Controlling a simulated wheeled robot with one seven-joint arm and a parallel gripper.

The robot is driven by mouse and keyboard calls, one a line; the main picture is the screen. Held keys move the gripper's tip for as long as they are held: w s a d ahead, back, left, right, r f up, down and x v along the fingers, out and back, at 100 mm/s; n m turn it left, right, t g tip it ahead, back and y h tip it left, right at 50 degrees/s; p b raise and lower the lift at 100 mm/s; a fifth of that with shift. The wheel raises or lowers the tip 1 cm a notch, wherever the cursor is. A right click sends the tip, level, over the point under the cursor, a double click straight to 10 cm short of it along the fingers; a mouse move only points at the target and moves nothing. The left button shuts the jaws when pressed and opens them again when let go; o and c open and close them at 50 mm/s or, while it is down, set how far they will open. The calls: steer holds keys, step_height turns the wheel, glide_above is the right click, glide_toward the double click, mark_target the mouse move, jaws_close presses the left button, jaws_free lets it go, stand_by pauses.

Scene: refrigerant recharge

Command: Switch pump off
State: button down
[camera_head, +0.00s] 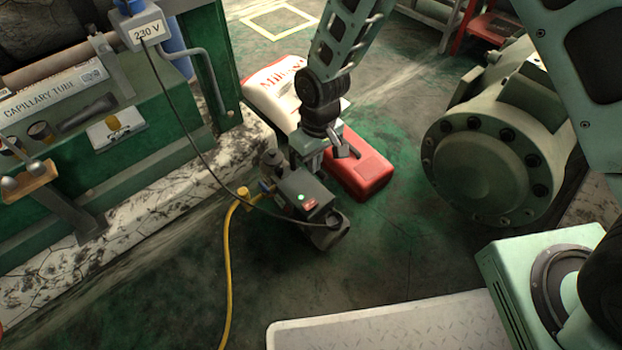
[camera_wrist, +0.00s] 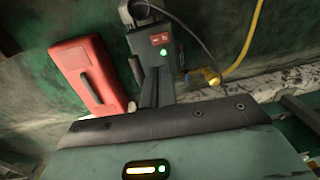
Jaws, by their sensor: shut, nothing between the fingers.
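The pump (camera_head: 301,188) is a dark grey unit on the floor in the middle of the head view. A lit green lamp (camera_head: 301,197) and a red switch (camera_head: 310,204) are on its face. In the wrist view the pump (camera_wrist: 143,42) is at the top centre, with the red switch (camera_wrist: 159,38) and green lamp (camera_wrist: 163,52) visible. My gripper (camera_head: 316,160) is shut and empty, just behind the pump in the head view. Its fingers (camera_wrist: 158,88) point toward the pump in the wrist view. I cannot tell whether they touch it. The switch's exact position is too small to read.
A red case (camera_head: 362,168) lies right of the pump. A yellow hose (camera_head: 228,265) and a black cable (camera_head: 185,125) run to the pump. A green bench (camera_head: 60,215) stands left, a large green machine (camera_head: 480,165) right. A white bag (camera_head: 272,88) lies behind.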

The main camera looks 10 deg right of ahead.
mark_target(307, 205)
steer(key=shift+r+y+b, duration=0.1)
steer(key=shift+y+b, duration=0.3)
steer(key=shift+b, duration=0.5)
steer(key=f+b, duration=0.3)
steer(key=f, duration=0.1)
steer(key=a+f+b, duration=0.1)
steer(key=f+b, duration=0.2)
steer(key=f, duration=0.2)
steer(key=s+f+b, duration=0.1)
steer(key=f+b, duration=0.2)
steer(key=f, duration=0.2)
steer(key=shift+a, duration=0.35)
steer(key=shift+s+a+f+h+p, duration=0.15)
steer(key=shift+h+p, duration=0.25)
steer(key=shift+p, duration=0.6)
steer(key=shift+f, duration=0.25)
